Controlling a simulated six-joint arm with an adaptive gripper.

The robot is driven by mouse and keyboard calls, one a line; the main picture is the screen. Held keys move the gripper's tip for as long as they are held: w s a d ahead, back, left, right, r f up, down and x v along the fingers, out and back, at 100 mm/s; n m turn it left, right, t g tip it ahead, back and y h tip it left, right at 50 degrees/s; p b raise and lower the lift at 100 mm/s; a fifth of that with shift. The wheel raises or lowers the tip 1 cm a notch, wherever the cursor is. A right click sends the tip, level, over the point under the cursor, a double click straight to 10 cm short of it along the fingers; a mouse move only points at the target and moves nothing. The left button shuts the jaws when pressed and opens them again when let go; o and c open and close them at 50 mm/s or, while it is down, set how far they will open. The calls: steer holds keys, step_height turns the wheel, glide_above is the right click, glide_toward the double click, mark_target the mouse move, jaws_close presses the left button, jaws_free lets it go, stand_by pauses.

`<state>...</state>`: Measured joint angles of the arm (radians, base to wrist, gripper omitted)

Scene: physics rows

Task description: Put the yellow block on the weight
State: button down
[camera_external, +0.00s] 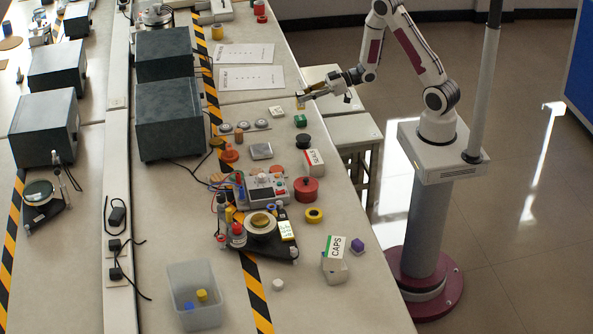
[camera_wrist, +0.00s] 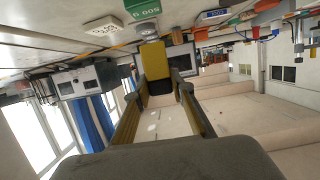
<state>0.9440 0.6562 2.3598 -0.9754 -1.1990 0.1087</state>
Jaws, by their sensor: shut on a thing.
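My gripper (camera_external: 302,96) is at the far right part of the bench, raised above its right edge, with the fingers pointing left. It is shut on the yellow block (camera_wrist: 154,60), which sits between the fingertips in the wrist view. In the external view the block (camera_external: 300,103) is small and partly covered by the fingers.
A pale flat piece (camera_external: 277,111) lies left of the green block. A black round knob (camera_external: 303,140) and a white labelled box (camera_external: 314,162) stand nearer the camera. A red round container (camera_external: 306,189) is further along. White paper sheets (camera_external: 250,78) lie flat behind.

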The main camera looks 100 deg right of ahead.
mark_target(304, 104)
steer(key=shift+f, duration=2.05)
steer(key=shift+f, duration=0.1)
steer(key=c, duration=1.7)
jaws_free()
steer(key=shift+v, duration=6.05)
steer(key=shift+w, duration=0.1)
